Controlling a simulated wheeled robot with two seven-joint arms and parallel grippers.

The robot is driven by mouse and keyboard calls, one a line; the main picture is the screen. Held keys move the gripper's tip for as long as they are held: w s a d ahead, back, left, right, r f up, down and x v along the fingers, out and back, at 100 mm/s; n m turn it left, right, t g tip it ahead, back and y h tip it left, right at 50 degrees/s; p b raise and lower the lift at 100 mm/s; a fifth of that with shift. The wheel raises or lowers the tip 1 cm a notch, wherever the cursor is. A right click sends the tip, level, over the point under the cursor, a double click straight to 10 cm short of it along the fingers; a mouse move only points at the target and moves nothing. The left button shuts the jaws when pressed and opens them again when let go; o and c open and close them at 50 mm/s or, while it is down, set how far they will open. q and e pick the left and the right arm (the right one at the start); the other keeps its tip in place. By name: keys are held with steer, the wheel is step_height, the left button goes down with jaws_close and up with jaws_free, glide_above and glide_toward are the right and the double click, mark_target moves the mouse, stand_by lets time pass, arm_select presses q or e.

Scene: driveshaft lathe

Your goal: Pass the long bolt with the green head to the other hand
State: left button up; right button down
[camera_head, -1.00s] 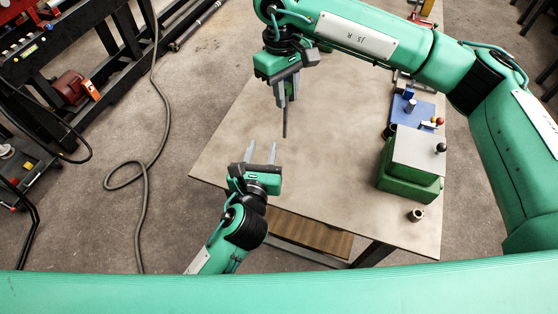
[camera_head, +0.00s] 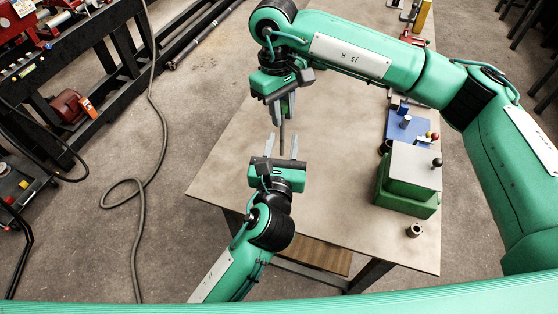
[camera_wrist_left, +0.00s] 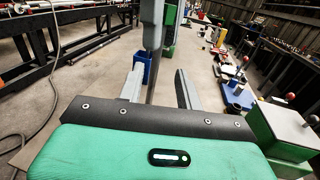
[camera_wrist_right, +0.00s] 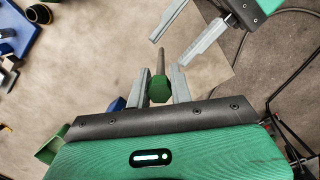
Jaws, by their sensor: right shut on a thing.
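My right gripper (camera_head: 279,103) is shut on the long bolt at its green head (camera_wrist_right: 158,90). The bolt's grey shank (camera_head: 282,135) points down toward my left gripper in the head view; it also shows beyond the fingers in the right wrist view (camera_wrist_right: 161,60). My left gripper (camera_head: 282,139) is open, its fingers pointing up at the right gripper. In the head view the shank's lower end appears between or in front of the left fingers; contact cannot be told. In the left wrist view a grey upright shaft stands between the open fingers (camera_wrist_left: 159,74).
The table (camera_head: 330,190) lies below both grippers, its middle bare. A green box with a grey top (camera_head: 414,166), a blue tray (camera_head: 400,130) and a small metal ring (camera_head: 414,231) are on its right side. A hose (camera_head: 138,215) lies on the floor at left.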

mark_target(282, 132)
arm_select(q)
steer(key=shift+w+d, duration=0.2)
steer(key=shift+w, duration=1)
jaws_close()
arm_select(e)
steer(key=c, duration=1.2)
jaws_free()
steer(key=shift+o, duration=0.2)
